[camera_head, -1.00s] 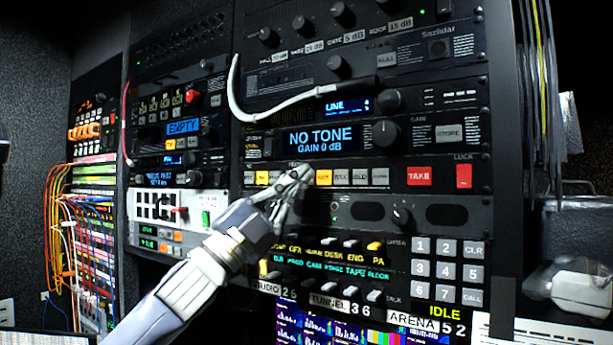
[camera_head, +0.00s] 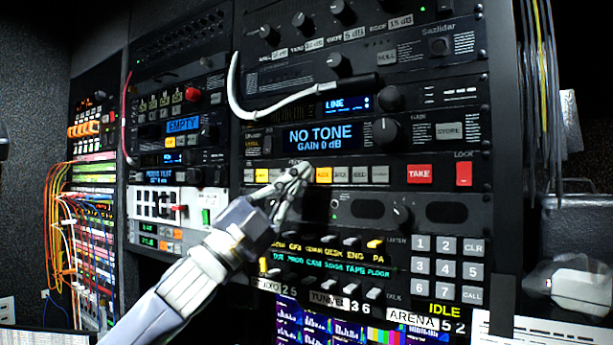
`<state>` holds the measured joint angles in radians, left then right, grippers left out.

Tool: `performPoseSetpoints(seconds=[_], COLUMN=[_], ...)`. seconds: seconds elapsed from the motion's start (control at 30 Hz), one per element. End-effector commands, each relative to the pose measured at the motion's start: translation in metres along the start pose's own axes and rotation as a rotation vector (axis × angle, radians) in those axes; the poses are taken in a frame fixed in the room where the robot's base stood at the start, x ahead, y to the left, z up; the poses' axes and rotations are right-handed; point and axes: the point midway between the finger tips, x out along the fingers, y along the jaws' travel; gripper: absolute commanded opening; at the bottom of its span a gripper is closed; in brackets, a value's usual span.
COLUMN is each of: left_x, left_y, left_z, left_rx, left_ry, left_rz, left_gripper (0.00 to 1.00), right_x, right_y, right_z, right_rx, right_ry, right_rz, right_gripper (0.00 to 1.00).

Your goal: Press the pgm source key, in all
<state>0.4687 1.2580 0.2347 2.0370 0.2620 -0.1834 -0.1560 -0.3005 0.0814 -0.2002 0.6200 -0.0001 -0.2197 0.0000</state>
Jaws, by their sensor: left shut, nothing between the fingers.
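A row of small source keys runs across the black rack panel in the middle. One lit yellow key (camera_head: 323,175) shows just right of my fingertips, and another lit yellow key (camera_head: 262,176) shows to their left. Grey keys (camera_head: 359,174) continue to the right. My left gripper (camera_head: 304,170) is shut and empty, with its tips at this row. The tips and fingers hide the keys between the two yellow ones. I cannot tell whether the tips touch a key. The small key lettering is too blurred to tell which is the pgm source key. My right gripper is not in view.
A red TAKE key (camera_head: 420,174) and a red lock switch (camera_head: 464,174) sit further right on the panel. A white cable (camera_head: 271,113) loops above, beside the NO TONE display (camera_head: 320,137). Intercom keys and a number keypad (camera_head: 446,267) lie below.

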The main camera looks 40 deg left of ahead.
Motion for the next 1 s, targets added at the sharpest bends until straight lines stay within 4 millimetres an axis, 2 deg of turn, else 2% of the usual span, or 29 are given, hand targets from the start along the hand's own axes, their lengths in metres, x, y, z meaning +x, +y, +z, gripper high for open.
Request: performPoseSetpoints(seconds=[0.33, 1.0], left_x=[0.007, 0.009], left_y=[0.002, 0.005], left_z=[0.004, 0.006], left_rx=[-0.001, 0.000], left_ry=[0.000, -0.001], left_rz=[-0.001, 0.000], left_gripper=[0.00, 0.00], right_x=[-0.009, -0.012], right_y=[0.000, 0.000], right_z=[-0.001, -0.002], right_rx=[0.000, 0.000], right_ry=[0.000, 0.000], right_rz=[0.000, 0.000], right_gripper=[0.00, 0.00])
